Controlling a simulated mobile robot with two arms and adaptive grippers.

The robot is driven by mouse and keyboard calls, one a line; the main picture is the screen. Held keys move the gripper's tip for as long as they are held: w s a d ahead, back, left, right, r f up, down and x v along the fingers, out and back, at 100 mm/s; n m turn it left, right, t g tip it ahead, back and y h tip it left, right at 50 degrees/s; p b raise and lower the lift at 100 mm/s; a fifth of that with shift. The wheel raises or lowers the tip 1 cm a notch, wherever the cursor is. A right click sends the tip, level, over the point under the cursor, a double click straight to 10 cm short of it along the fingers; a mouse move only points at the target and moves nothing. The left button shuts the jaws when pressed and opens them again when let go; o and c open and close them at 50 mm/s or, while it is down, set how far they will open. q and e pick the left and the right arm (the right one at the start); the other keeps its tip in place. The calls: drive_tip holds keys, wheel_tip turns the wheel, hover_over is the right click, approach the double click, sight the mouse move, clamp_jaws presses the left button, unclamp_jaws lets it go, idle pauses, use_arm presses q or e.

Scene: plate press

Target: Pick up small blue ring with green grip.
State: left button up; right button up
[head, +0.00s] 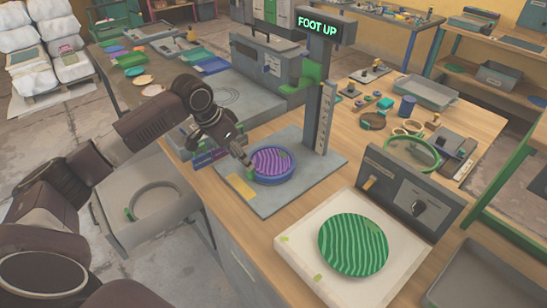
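The small blue ring (289,178) lies flat on the grey base plate (262,203) of the stand with the upright scale. It surrounds a purple striped disc (271,160). A small green grip (250,174) shows on the ring's left side. My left gripper (246,160) points down at the ring's left rim, right by the green grip. Its fingers are small and dark here, so I cannot tell whether they are open or touch the ring. My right gripper is not in view.
The upright scale post (325,118) stands behind the ring. A green striped disc (353,245) lies on a white plate (300,255) in front right. A larger grey ring (157,187) lies lower left.

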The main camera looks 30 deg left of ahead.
use_arm(q)
drive_tip(key=shift+x, duration=0.8)
drive_tip(key=shift+p+x, duration=0.75)
drive_tip(key=shift+x, duration=0.2)
drive_tip(key=x, duration=0.2)
drive_tip(key=shift+w+a+f, duration=0.1)
drive_tip(key=shift+w+f, duration=0.25)
drive_tip(key=shift+w+f+p, duration=0.15)
drive_tip(key=shift+f+p, duration=0.15)
drive_tip(key=shift+f, duration=0.1)
clamp_jaws()
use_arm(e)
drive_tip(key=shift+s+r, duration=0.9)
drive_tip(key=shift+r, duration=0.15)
